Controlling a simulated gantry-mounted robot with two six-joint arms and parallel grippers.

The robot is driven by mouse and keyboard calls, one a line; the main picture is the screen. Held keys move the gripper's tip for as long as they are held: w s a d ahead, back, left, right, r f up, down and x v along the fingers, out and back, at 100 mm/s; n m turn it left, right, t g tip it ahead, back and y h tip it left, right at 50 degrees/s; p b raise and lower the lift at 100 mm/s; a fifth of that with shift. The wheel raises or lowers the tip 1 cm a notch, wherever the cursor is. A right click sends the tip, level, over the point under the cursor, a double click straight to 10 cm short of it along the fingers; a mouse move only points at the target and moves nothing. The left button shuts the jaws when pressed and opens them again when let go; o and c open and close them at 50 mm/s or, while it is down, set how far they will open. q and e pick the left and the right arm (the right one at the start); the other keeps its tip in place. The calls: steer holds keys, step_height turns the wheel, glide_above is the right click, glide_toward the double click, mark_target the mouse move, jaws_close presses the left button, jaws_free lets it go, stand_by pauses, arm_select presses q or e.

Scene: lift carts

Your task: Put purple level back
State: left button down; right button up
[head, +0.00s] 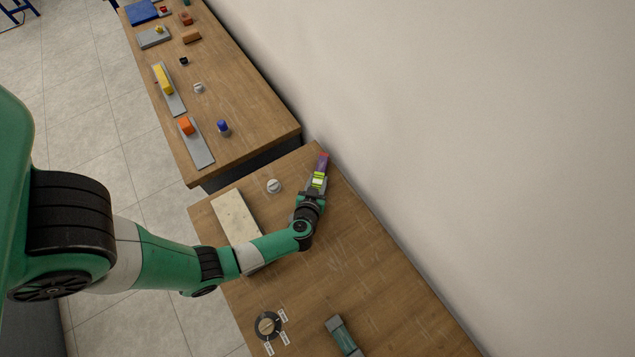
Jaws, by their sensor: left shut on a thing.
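The purple level (322,163) is at the far end of the near wooden table, close to the wall. Its purple end sticks out past my left gripper, and a yellow-green part shows between the fingers. My left gripper (319,180) is shut on the level. The gripper hides part of the level, and I cannot tell whether the level touches the table. My right gripper is not in the head view.
On the near table (350,250) are a pale flat block (235,215), a small round knob (274,186), a labelled dial (268,325) and a green-grey piece (343,336). The far table (235,90) bears grey plates with yellow and orange blocks. The wall (430,120) is close on the right.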

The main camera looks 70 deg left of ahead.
arm_select(q)
steer(key=shift+c, duration=2.4)
jaws_free()
steer(key=shift+d+r, duration=0.15)
steer(key=shift+r, duration=0.05)
steer(key=p+v, duration=0.4)
steer(key=v, duration=0.7)
steer(key=shift+s+d+r, duration=0.1)
steer(key=shift+s+d, duration=0.1)
steer(key=shift+d, duration=0.1)
